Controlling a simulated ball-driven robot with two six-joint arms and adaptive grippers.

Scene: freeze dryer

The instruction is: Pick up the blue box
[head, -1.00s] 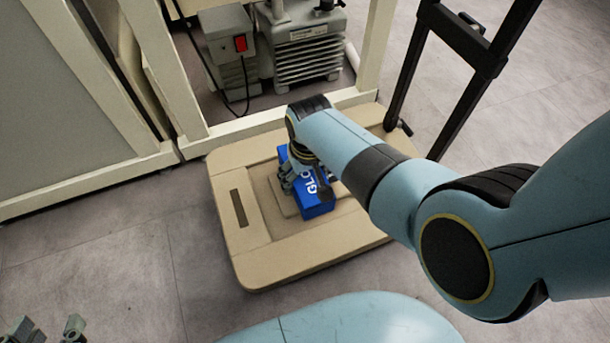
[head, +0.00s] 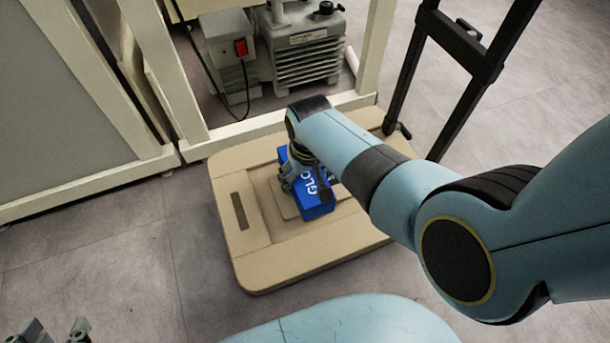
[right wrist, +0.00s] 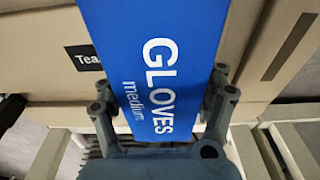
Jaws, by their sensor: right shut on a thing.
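The blue box (head: 318,202) with white "GLOVES medium" lettering is over the recessed middle of the tan platform. In the head view my right gripper (head: 303,172) is at the box from above and partly covers it. In the right wrist view the box (right wrist: 160,60) is between the two fingers of my right gripper (right wrist: 160,100), which is shut on it. I cannot tell whether the box touches the platform. My left gripper (head: 55,331) is open and empty at the bottom left corner, far from the box, and only its fingertips show.
The tan platform (head: 285,270) has a slot on its left and a black handle frame (head: 460,45) at its back right. A grey pump (head: 305,50) with a red switch stands behind, within a cream frame (head: 165,70). The floor at left is clear.

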